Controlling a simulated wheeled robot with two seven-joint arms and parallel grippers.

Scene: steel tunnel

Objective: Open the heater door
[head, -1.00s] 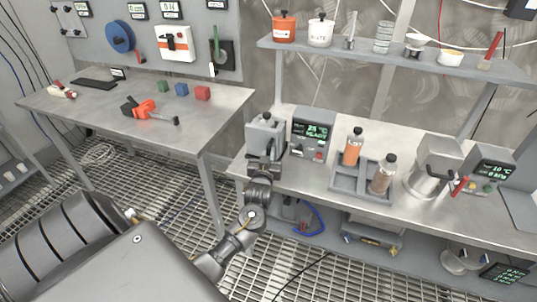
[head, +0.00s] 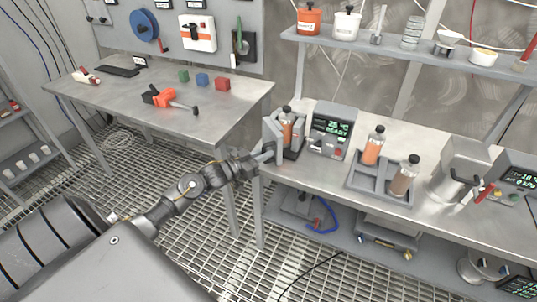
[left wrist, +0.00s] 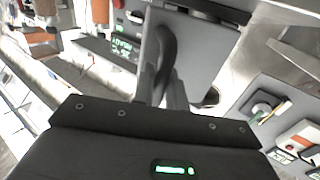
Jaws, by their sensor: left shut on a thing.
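The heater (head: 292,151) stands at the left end of the right bench, with its grey door (head: 271,137) swung open to the left. A bottle with orange contents and a black cap (head: 286,127) stands inside it. My left gripper (head: 266,154) is at the door's outer face, shut on the door handle. In the left wrist view, the dark curved handle (left wrist: 166,50) runs down between the fingers (left wrist: 165,92) in front of the grey door panel. My right gripper is not in view.
A control box with a green display (head: 331,130) stands right of the heater. A rack (head: 379,190) with two bottles is farther right. The left table (head: 140,108) holds small blocks and an orange-black tool, with a gap between table and bench.

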